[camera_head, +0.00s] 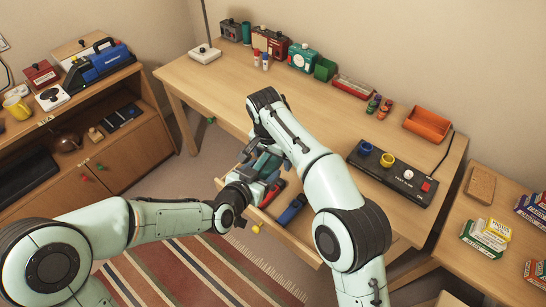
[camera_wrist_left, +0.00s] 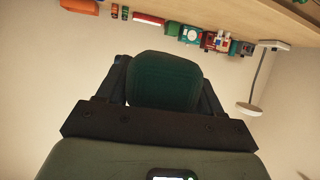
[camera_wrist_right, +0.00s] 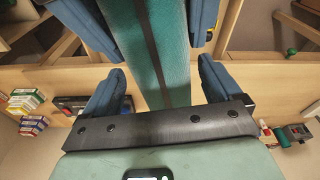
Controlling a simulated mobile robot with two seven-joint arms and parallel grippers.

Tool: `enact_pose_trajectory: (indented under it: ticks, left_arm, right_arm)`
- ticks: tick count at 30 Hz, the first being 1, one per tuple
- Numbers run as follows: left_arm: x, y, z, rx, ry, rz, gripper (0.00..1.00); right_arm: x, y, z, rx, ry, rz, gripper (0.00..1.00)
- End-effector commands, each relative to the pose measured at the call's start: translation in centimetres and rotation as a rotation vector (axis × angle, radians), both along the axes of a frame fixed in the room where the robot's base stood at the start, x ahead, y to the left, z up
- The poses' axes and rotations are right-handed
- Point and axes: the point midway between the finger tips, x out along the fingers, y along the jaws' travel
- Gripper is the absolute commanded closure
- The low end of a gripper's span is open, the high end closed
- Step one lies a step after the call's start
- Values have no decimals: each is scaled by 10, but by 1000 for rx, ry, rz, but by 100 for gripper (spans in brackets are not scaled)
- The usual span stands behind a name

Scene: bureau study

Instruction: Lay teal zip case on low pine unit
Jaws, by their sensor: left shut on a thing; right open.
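The teal zip case shows in the left wrist view (camera_wrist_left: 165,80) between my left fingers, and its dark zip line shows in the right wrist view (camera_wrist_right: 170,55). In the head view the case (camera_head: 267,166) is small and partly hidden by both grippers, above the open desk drawer. My left gripper (camera_head: 258,178) is shut on it. My right gripper (camera_head: 277,154) is open, its fingers on either side of the case; I cannot tell whether they touch it. A low wooden unit (camera_head: 150,77) with shelves and doors stands at the left.
The open drawer (camera_head: 270,222) holds red and blue things. The desk (camera_head: 205,87) carries a lamp base, tins, an orange tray (camera_head: 427,124) and a black panel (camera_head: 392,176). The left unit's top is crowded; its right-hand shelf holds a dark flat item. Boxes lie on a wooden surface at right.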

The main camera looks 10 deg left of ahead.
Motion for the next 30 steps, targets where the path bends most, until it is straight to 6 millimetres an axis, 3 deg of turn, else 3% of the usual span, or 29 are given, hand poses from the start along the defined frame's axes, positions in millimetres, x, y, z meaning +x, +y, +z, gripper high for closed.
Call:
enact_pose_trajectory:
  ticks: [4, 13, 18, 20, 21, 23, 30]
  left_arm:
    - [0, 0, 1, 0, -1, 0, 68]
    - [0, 0, 1, 0, -1, 0, 68]
    - [0, 0, 1, 0, -2, 1, 68]
    - [1, 1, 1, -1, -2, 2, 68]
    - [1, 1, 1, -1, -2, 2, 24]
    - [1, 1, 0, -1, -1, 2, 5]
    - [0, 0, 0, 0, -1, 1, 4]
  right_arm:
    - [1, -1, -9, 0, 1, 0, 8]
    - [2, -1, -11, 0, 0, 0, 8]
    - [2, -1, -11, 0, 0, 0, 64]
    - [2, -1, -11, -1, 0, -1, 68]
    - [1, -1, -10, 0, 0, -1, 73]
    - [1, -1, -10, 0, 0, -1, 73]
    - [2, -1, -10, 1, 0, -1, 73]
